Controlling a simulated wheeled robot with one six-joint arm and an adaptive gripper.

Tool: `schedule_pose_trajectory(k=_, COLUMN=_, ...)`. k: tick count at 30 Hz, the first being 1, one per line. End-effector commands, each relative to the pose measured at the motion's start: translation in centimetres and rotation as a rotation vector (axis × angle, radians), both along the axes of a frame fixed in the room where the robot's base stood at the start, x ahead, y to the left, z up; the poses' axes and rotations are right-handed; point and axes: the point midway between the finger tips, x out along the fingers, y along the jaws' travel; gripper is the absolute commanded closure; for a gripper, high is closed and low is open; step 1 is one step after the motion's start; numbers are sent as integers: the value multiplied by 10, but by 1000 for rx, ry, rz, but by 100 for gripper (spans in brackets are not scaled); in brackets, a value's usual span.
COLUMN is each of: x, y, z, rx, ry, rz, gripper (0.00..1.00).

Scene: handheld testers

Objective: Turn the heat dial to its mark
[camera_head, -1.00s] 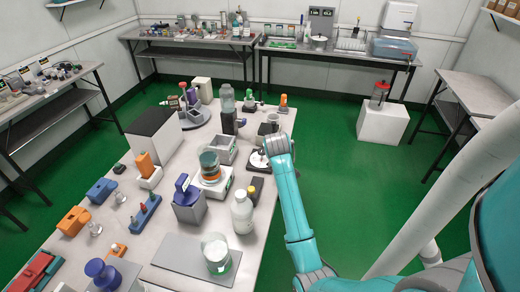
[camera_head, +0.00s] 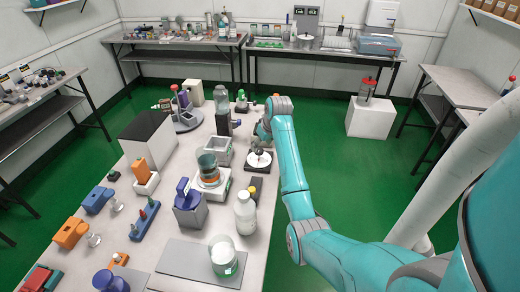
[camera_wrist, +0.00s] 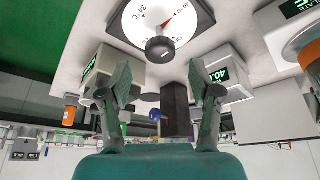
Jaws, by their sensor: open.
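The heat dial (camera_wrist: 135,22) is a white round face with black tick marks and lettering that looks like "34 °C", at the top of the wrist view. Its dark knob (camera_wrist: 160,50) stands at the face's lower edge there, and a red pointer (camera_wrist: 167,24) shows just above the knob. In the head view the dial (camera_head: 259,160) sits on a dark base near the table's right edge. My gripper (camera_wrist: 161,80) is open and empty, its fingers apart below the knob in the wrist view. In the head view my gripper (camera_head: 262,136) is just beyond the dial, partly hidden by my wrist.
A grey open box (camera_head: 217,151) and a scale with a jar (camera_head: 210,178) stand left of the dial. A white bottle (camera_head: 245,212) and a small yellow-capped item (camera_head: 255,188) stand nearer. Display units (camera_wrist: 290,8) show in the wrist view.

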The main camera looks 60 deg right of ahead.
Motion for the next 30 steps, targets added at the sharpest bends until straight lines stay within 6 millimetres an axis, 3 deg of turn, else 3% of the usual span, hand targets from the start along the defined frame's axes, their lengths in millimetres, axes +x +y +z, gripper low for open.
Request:
schedule_pose_trajectory(k=7, x=11, y=-4, z=-28, rx=0, ry=1, rz=1, gripper=37)
schedule_pose_trajectory(k=19, x=13, y=-5, z=-34, rx=-2, ry=0, rz=1, gripper=37)
schedule_pose_trajectory(k=26, x=13, y=-5, z=-34, rx=-1, ry=1, rz=1, gripper=92)
schedule_pose_trajectory(k=27, x=13, y=-5, z=-34, rx=-1, ry=1, rz=1, gripper=97)
schedule_pose_trajectory(k=30, x=13, y=-5, z=-34, rx=-1, ry=0, rz=2, gripper=97)
